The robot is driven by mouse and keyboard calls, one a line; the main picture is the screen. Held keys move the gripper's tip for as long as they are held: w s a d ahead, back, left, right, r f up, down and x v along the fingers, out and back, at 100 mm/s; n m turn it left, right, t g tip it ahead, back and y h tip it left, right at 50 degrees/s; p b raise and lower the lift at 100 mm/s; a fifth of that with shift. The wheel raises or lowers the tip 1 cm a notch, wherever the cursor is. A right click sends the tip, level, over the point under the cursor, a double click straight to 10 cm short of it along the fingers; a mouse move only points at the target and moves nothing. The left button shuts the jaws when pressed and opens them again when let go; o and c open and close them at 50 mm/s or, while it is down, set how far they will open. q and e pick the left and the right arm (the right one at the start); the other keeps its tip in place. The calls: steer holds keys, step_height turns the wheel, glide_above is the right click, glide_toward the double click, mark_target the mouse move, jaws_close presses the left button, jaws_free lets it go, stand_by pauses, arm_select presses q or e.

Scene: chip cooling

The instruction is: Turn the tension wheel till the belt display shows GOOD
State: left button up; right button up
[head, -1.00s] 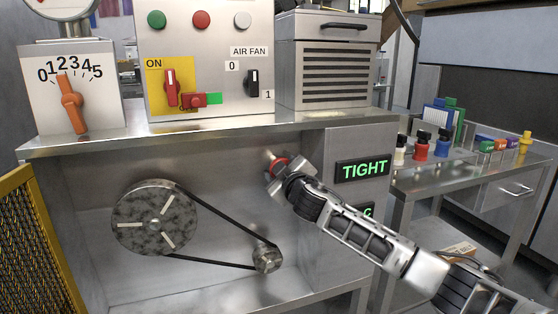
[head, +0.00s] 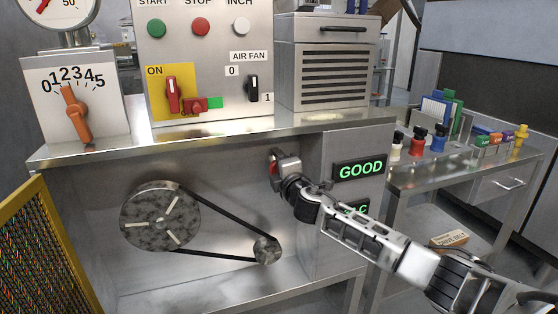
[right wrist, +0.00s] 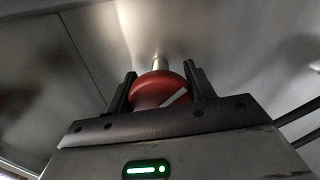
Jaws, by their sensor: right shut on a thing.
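The belt display (head: 360,169) on the bench's right panel reads GOOD in green. The red tension wheel (head: 273,163) sits on the back wall of the recess, mostly hidden by my right gripper (head: 278,167) in the head view. In the right wrist view, the red wheel (right wrist: 160,90) with a white mark is between the two black fingers of my right gripper (right wrist: 159,88), which is shut on it. The black belt (head: 222,212) runs from the large speckled pulley (head: 160,236) to the small pulley (head: 266,250). My left gripper is not in view.
A control box (head: 206,60) with switches and a dial box (head: 75,100) with an orange pointer stand on the bench top. A second display under the first is partly hidden by my right arm. A yellow mesh guard (head: 22,250) stands at the left.

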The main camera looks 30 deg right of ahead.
steer(key=shift+n+p, duration=0.65)
steer(key=shift+n, duration=0.95)
steer(key=shift+a, duration=0.1)
steer(key=o, duration=1)
steer(key=shift+c, duration=0.2)
steer(key=shift+s, duration=0.1)
steer(key=b+v, duration=0.1)
steer(key=v, duration=1.4)
steer(key=shift+s, duration=0.4)
